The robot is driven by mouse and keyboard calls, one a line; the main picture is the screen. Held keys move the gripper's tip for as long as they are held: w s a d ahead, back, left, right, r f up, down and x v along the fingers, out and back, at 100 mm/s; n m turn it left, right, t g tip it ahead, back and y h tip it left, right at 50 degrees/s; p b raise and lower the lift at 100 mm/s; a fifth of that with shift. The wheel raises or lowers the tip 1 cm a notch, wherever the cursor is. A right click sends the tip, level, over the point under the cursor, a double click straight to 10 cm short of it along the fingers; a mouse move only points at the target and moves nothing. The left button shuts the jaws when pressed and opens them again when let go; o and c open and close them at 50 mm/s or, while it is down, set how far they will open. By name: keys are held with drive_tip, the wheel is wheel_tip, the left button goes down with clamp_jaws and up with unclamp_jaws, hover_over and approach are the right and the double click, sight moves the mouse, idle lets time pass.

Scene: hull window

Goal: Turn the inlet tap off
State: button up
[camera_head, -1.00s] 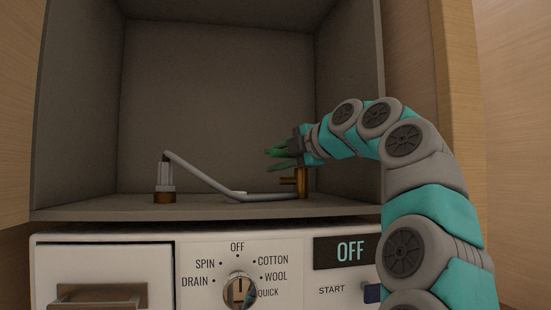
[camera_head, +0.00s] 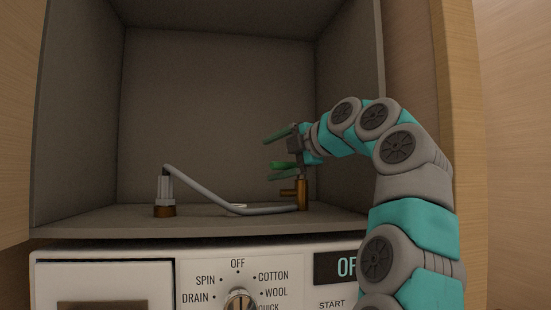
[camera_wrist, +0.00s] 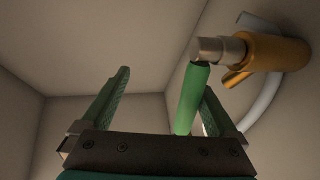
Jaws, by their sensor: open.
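The inlet tap (camera_head: 302,194) is a brass fitting at the right of the dark niche's floor, with a grey hose running left from it. In the wrist view the brass tap body (camera_wrist: 268,50) is at the upper right. A green lever (camera_wrist: 194,98) extends from its grey stem. My gripper (camera_head: 280,155) is open around the lever, with its green fingers apart. In the wrist view my gripper (camera_wrist: 165,100) has the lever between its fingers, close to the right finger. I cannot tell whether they touch.
The grey hose (camera_head: 215,195) bends across to a second fitting (camera_head: 164,195) at the left. Niche walls enclose the space. Below is a white washing machine (camera_head: 205,252) with a dial (camera_head: 239,301); my arm partly covers its display (camera_head: 336,266).

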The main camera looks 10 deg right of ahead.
drive_tip(key=s+r+b, duration=0.2)
drive_tip(key=s+b, duration=0.3)
drive_tip(key=s, duration=1.1)
drive_tip(key=shift+s+d+r+b, duration=0.15)
drive_tip(key=shift+s+r+b, duration=0.1)
drive_tip(key=shift+b, duration=0.1)
